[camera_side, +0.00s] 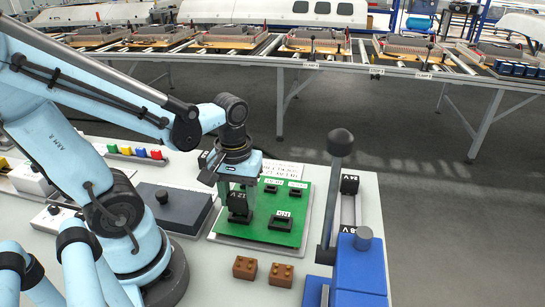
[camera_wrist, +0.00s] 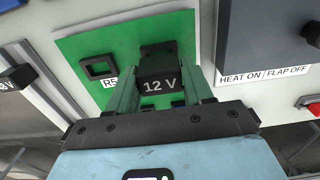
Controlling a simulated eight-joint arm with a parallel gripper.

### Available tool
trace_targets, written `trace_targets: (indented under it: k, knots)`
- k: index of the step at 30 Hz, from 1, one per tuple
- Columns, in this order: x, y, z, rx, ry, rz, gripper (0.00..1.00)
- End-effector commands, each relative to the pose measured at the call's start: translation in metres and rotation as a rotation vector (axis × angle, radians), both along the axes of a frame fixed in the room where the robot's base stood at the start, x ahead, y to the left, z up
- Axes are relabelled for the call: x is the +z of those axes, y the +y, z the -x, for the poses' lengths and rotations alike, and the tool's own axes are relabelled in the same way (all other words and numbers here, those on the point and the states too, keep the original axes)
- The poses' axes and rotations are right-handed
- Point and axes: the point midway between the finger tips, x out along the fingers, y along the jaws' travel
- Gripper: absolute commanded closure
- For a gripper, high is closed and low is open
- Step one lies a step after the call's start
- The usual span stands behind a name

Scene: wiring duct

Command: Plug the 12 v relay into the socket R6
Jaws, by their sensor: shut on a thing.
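The black 12 V relay (camera_side: 238,203), labelled in white, is held upright over the left part of the green socket board (camera_side: 262,232). My gripper (camera_side: 239,194) is shut on it. In the wrist view, the relay (camera_wrist: 160,83) sits between my two fingers (camera_wrist: 162,90) above the green board (camera_wrist: 75,48). A socket marked R5 (camera_wrist: 99,67) lies beside it, left of the gripper. Several black sockets with white labels are on the board. The spot under the relay is hidden, so I cannot tell whether it touches the board. I cannot read an R6 label.
A tall lever with a black knob (camera_side: 340,142) and a blue box (camera_side: 362,268) stand right of the board. A rack with a 24 V relay (camera_side: 349,185) is behind them. Brown blocks (camera_side: 245,267) lie in front. A dark grey box (camera_side: 170,207) is on the left.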

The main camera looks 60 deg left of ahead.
Motion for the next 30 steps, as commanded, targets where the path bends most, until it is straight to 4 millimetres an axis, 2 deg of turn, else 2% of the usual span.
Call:
trace_targets:
  k: [22,23,28,30]
  knots:
    - [-0.017,0.000,0.000,0.000,0.000,0.000,0.80]
    - [-0.017,0.000,0.000,0.000,0.000,0.000,0.48]
    - [-0.017,0.000,0.000,0.000,0.000,0.000,0.22]
    - [-0.017,0.000,0.000,0.000,0.000,0.000,0.19]
